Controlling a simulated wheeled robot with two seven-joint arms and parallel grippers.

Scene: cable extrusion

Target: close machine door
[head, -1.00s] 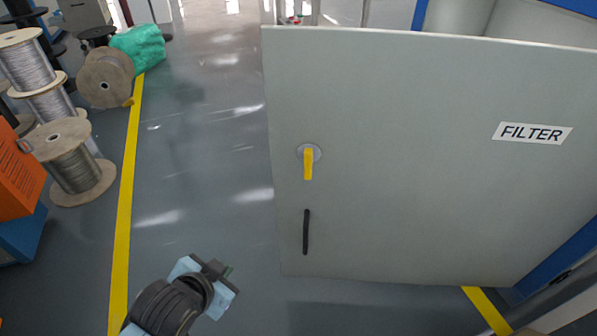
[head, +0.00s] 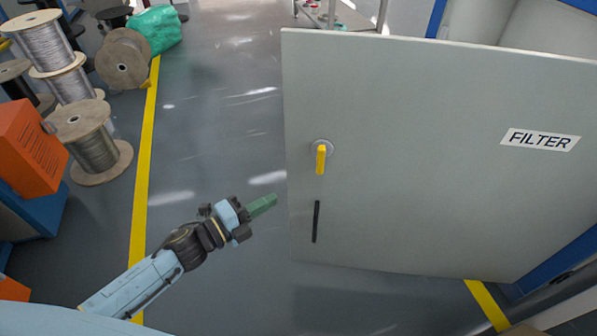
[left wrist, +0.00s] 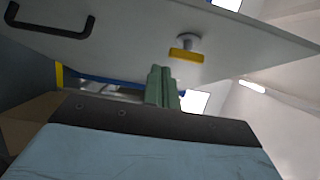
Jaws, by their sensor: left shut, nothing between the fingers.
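The machine door (head: 420,190) is a large grey panel with a FILTER label (head: 540,139), and it stands open, swung out from the blue-framed cabinet at the right. A yellow handle (head: 321,159) and a black pull bar (head: 316,222) are near its left edge. My left gripper (head: 264,205), with green fingers, is shut and empty, just left of the door's edge and apart from it in the head view. In the left wrist view the fingers (left wrist: 161,88) point toward the door (left wrist: 130,38), with the yellow handle (left wrist: 186,55) beyond them and the black bar (left wrist: 50,25) upper left. My right gripper is not seen.
Wire spools (head: 88,145) and an orange machine (head: 28,150) stand at the left, beyond a yellow floor line (head: 145,170). A green wrapped bundle (head: 155,30) is farther back. The floor between the line and the door is clear.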

